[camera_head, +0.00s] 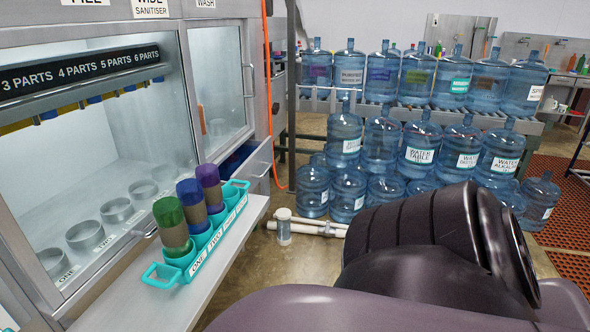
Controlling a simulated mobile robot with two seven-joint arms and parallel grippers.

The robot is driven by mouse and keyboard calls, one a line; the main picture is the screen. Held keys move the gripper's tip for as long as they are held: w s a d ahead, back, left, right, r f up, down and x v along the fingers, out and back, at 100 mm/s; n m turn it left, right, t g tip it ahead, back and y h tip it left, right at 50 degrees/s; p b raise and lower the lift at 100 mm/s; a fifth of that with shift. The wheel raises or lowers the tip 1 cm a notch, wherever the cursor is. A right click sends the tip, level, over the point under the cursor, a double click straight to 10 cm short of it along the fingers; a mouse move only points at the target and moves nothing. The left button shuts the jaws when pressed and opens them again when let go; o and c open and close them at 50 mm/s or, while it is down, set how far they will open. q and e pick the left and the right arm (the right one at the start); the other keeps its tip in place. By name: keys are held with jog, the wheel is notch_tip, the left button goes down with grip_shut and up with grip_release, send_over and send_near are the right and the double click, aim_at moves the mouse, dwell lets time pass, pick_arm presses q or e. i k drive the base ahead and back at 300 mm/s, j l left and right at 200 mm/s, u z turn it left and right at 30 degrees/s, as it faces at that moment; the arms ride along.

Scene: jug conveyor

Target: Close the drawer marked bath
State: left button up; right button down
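A metal drawer (259,163) stands pulled out from the cabinet below the right-hand glass window, with a bar handle on its front. Something blue shows inside it. I cannot read a "bath" mark on it from here, so I cannot confirm that it is the bath drawer. A large dark link of my own arm fills the lower right. Neither of my grippers shows in this view.
A teal rack (163,274) with green, blue and purple-capped bottles sits on the metal ledge (143,312) at left. An orange hose (268,90) hangs by the cabinet. Several water jugs (419,143) fill the back. White pipes (318,227) lie on the floor.

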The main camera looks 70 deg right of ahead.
aim_at(252, 160)
jog(key=z, duration=2)
jog(key=i+l+u, duration=0.15)
jog(key=u, duration=0.5)
jog(key=i+l+u, duration=0.25)
jog(key=l, duration=0.15)
jog(key=l+u, duration=0.2)
jog(key=l, duration=0.2)
jog(key=i+l+u, duration=0.1)
jog(key=l, duration=0.35)
jog(key=l+u, duration=0.15)
jog(key=l, duration=0.3)
jog(key=i+l, duration=0.1)
jog(key=l, duration=0.5)
jog(key=i+l, duration=0.1)
jog(key=l, duration=0.5)
jog(key=i+l+u, duration=0.1)
jog(key=l, duration=0.45)
jog(key=i+l, duration=0.5)
